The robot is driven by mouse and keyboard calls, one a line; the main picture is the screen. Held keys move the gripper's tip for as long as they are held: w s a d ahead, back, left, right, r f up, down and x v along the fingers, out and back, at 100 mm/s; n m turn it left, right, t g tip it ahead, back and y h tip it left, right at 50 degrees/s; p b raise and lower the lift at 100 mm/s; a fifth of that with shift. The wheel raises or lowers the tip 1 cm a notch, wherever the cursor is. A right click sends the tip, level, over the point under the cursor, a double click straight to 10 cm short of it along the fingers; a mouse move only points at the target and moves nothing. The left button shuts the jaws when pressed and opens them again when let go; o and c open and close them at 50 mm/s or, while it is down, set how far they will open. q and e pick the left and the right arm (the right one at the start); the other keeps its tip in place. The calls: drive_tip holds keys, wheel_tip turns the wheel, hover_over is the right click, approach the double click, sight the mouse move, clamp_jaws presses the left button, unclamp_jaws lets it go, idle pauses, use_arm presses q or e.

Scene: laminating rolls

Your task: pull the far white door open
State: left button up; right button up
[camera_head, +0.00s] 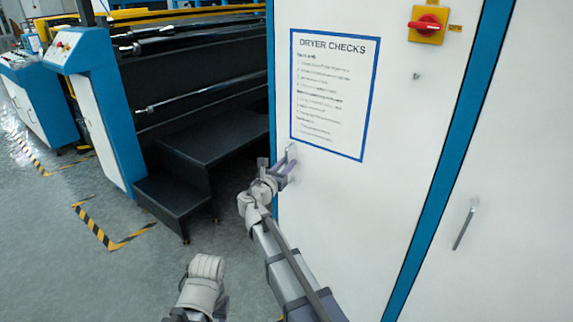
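The far white door (345,220) is a tall cabinet panel with blue edging and a "DRYER CHECKS" sheet on it. It looks closed. Its small metal handle (291,151) is near its left edge, just left of the sheet's lower corner, and is partly covered by my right gripper (284,170). The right gripper's fingers are at the handle's lower part. They are too small here to tell whether they are shut on it. My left arm shows only as a grey link at the bottom; its gripper is not in view.
A second white door (515,190) with a slanted metal handle (465,225) is at the right. A red and yellow switch (427,24) is above the sheet. Black steps (205,145) and a blue-white console (95,100) stand left. The grey floor between is free.

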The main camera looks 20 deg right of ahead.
drive_tip(key=shift+w+d, duration=0.1)
drive_tip(key=shift+c, duration=0.2)
clamp_jaws()
idle(1.3)
